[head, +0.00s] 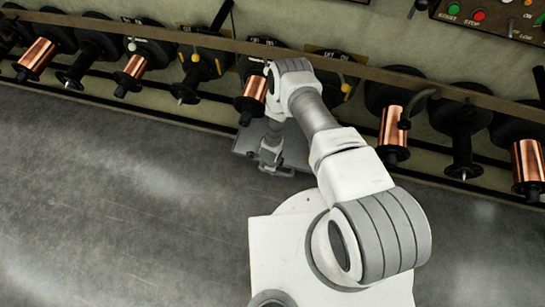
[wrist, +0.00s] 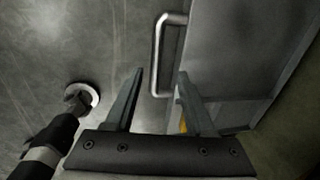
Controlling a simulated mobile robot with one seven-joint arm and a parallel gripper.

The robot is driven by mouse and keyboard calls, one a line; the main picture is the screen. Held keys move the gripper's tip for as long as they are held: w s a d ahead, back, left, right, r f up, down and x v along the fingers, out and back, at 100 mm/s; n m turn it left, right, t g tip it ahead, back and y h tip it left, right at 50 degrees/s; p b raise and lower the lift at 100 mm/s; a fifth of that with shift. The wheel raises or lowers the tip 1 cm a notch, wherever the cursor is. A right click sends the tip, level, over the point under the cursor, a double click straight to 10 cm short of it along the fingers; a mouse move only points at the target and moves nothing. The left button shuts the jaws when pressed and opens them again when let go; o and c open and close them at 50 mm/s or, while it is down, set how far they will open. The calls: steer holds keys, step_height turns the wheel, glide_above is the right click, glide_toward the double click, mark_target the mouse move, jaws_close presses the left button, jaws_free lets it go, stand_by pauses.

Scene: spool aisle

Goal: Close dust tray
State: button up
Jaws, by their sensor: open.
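The dust tray (head: 248,139) is a flat grey metal tray, pulled out from under the spool machine in the head view. In the wrist view its body (wrist: 232,55) fills the right side, with a bar handle (wrist: 158,55) on its left side. My gripper (head: 272,167) is low at the tray's front in the head view. In the wrist view my gripper (wrist: 160,75) is open and empty, with the handle just beyond and between the fingertips. I cannot tell whether a finger touches the handle. My arm hides part of the tray in the head view.
A row of copper spools (head: 394,135) and black spindles runs along the machine above the tray. A long rail (head: 180,38) crosses above them. A control panel (head: 490,15) is at the top right. The grey floor (head: 110,190) at the left is clear.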

step_height(320, 180, up, 10)
steer(key=s+p, duration=0.1)
steer(key=p, duration=0.2)
steer(key=shift+s+a, duration=0.35)
steer(key=shift+s, duration=0.05)
